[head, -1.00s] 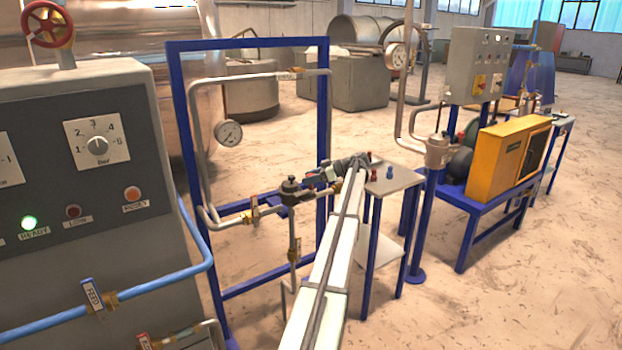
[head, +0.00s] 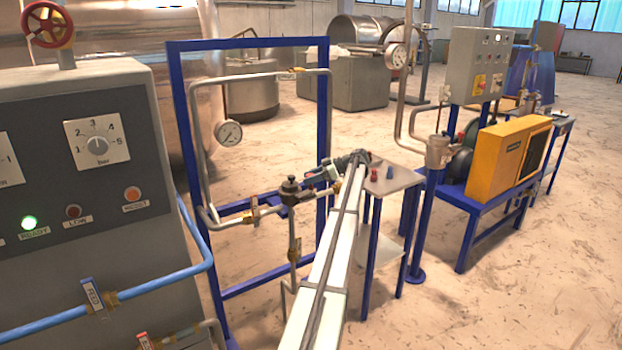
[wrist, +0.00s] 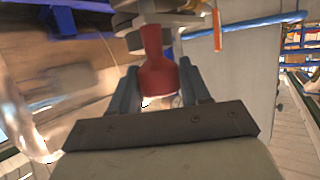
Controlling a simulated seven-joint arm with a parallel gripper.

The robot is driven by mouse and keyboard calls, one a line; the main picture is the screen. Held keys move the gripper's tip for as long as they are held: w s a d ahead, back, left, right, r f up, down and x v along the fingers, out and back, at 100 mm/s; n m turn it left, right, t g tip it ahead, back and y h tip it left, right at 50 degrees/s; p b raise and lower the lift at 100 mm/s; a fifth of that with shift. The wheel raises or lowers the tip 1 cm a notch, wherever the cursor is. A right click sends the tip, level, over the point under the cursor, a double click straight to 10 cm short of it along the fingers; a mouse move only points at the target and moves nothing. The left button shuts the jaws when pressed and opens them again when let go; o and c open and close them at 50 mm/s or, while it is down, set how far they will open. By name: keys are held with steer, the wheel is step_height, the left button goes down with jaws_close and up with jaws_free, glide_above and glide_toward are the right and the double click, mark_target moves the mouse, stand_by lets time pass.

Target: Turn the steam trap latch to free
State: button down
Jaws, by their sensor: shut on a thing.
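The steam trap appears to be the dark round-topped fitting (head: 290,187) on the pipework inside the blue frame. My gripper (head: 318,175) reaches it from the right in the head view, small and partly hidden by its own parts. In the wrist view, the two blue-grey fingers of my gripper (wrist: 157,88) stand on either side of a red flared handle (wrist: 154,65) and are shut on it. The handle joins grey metal parts (wrist: 160,20) at the top. I take it for the latch handle. Its marking and exact turn are not readable.
A small table (head: 405,178) with a red and a blue peg stands right of my arm. A grey control panel (head: 90,190) fills the left. Open floor lies at the lower right.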

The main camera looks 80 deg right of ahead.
steer(key=shift+n+g+y, duration=0.5)
steer(key=shift+n+y, duration=0.7)
steer(key=shift+y, duration=0.1)
steer(key=c, duration=0.6)
jaws_free()
steer(key=shift+a, duration=0.1)
